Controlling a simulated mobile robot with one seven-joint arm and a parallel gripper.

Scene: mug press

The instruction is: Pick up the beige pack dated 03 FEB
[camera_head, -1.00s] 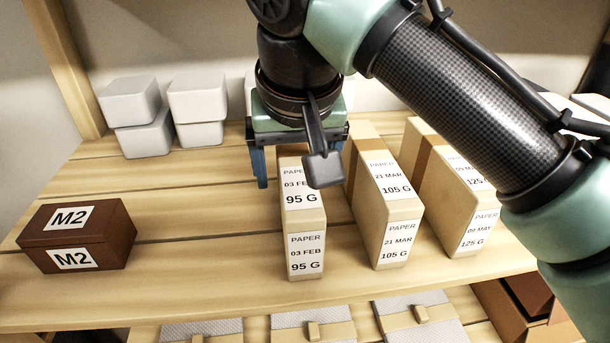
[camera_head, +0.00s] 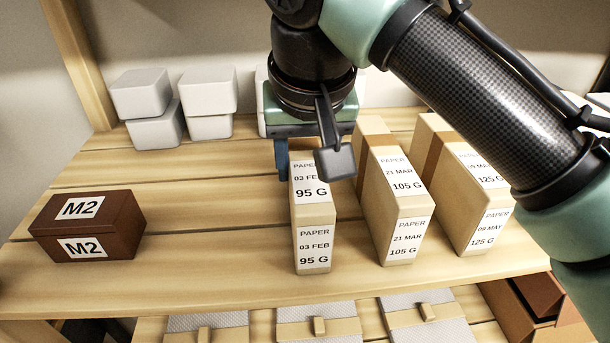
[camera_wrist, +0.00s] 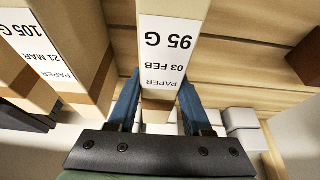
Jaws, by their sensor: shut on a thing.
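The beige pack dated 03 FEB (camera_head: 314,245), marked PAPER 95 G, stands upright on the wooden shelf, leftmost of the beige packs. It also shows upside down in the wrist view (camera_wrist: 167,50). My gripper (camera_wrist: 158,92) is shut on its rear part from above, with one blue finger on each side. In the head view one blue finger shows at the pack's left side; the other is hidden behind my wrist and the pack. The pack's base appears to rest on the shelf.
A beige pack dated 21 MAR (camera_head: 407,235) stands close on the right, with a 09 MAY pack (camera_head: 483,235) beyond it. A brown M2 box (camera_head: 88,226) sits at left. White containers (camera_head: 140,95) stand behind. The shelf between the M2 box and the pack is clear.

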